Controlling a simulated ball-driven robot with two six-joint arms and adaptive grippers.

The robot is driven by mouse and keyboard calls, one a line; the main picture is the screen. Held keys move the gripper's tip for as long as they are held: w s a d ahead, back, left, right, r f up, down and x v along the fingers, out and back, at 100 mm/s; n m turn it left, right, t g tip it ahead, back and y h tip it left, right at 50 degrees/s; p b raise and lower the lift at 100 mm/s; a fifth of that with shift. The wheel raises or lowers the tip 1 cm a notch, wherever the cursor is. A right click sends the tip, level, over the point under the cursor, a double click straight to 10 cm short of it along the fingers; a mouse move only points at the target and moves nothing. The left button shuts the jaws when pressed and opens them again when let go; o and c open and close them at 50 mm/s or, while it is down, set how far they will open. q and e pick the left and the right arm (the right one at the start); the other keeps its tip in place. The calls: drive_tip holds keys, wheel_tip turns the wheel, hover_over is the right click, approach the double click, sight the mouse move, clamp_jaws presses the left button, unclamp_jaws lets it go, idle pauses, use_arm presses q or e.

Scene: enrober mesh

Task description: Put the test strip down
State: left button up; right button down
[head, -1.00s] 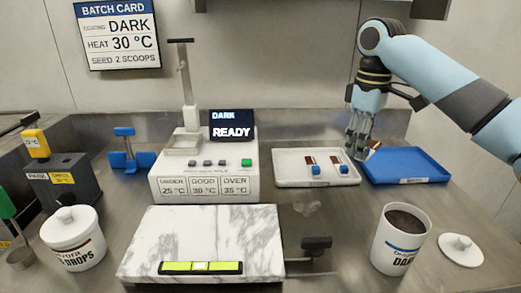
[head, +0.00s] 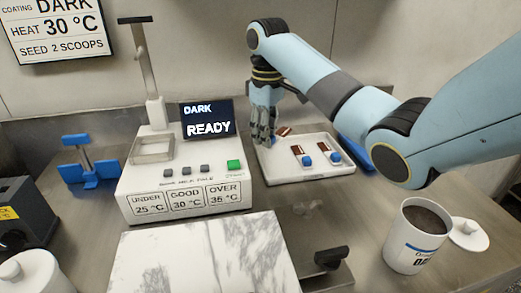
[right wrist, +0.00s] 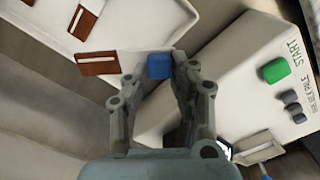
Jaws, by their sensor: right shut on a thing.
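My right gripper (head: 264,140) is shut on the blue end of a test strip (head: 284,132), at the left back part of the white tray (head: 272,179). In the right wrist view the strip's blue end (right wrist: 159,66) sits between the fingers (right wrist: 165,78), and its brown part with a pale stripe (right wrist: 97,63) points left. I cannot tell whether the strip touches the tray. Two similar strips, one in the middle (head: 302,155) and one at the right (head: 330,152), lie side by side in the tray. My left gripper is not in view.
The white machine (head: 188,200) with a READY screen (head: 208,120) stands just left of the tray. A blue tray (head: 356,152) is partly hidden behind my right arm. A dark-filled tub (head: 416,235), its lid (head: 468,235) and a marble slab (head: 200,262) are nearer.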

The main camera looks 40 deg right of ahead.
drive_tip(key=shift+w+a+f, duration=0.45)
drive_tip(key=shift+f, duration=1.95)
drive_tip(key=shift+f, duration=0.25)
drive_tip(key=c, duration=1.1)
unclamp_jaws()
wheel_tip(320, 180, up, 8)
drive_tip(key=f, duration=0.1)
wheel_tip(320, 180, up, 6)
drive_tip(key=p, duration=0.3)
hover_over(261, 162)
drive_tip(key=shift+s+f, duration=0.1)
drive_tip(key=shift+f, duration=0.1)
drive_tip(key=shift+f, duration=0.1)
